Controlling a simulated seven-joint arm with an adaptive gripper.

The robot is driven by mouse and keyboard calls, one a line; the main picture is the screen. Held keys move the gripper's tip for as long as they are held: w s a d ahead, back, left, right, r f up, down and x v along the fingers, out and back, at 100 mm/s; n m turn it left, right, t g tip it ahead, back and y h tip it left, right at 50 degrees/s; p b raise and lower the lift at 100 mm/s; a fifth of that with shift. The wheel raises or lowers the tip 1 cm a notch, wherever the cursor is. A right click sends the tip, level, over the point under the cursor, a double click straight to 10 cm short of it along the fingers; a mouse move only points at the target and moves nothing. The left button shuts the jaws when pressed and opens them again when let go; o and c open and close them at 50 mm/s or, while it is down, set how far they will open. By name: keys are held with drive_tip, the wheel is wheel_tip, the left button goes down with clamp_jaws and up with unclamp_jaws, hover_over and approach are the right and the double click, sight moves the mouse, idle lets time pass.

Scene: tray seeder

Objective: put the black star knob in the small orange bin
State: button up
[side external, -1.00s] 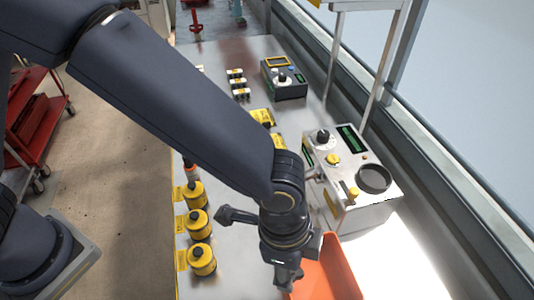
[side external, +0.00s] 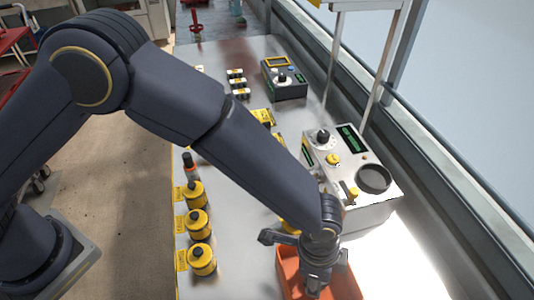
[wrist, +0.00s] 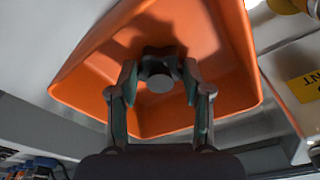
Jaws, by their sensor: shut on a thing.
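In the side view my gripper (side external: 316,284) is over the orange bin (side external: 288,268) at the bottom of the picture. The knob cannot be made out there. I cannot tell how far the knob is above the bin floor.
Several yellow-and-black canisters (side external: 198,224) stand along the bench's left edge. A grey instrument box (side external: 348,172) with a dial and display stands just behind the bin. A smaller control box (side external: 284,82) is further back. A metal frame and rail run along the right.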

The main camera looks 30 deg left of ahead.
drive_tip(key=shift+f, duration=0.15)
drive_tip(key=o, duration=1.2)
drive_tip(key=shift+c, duration=0.2)
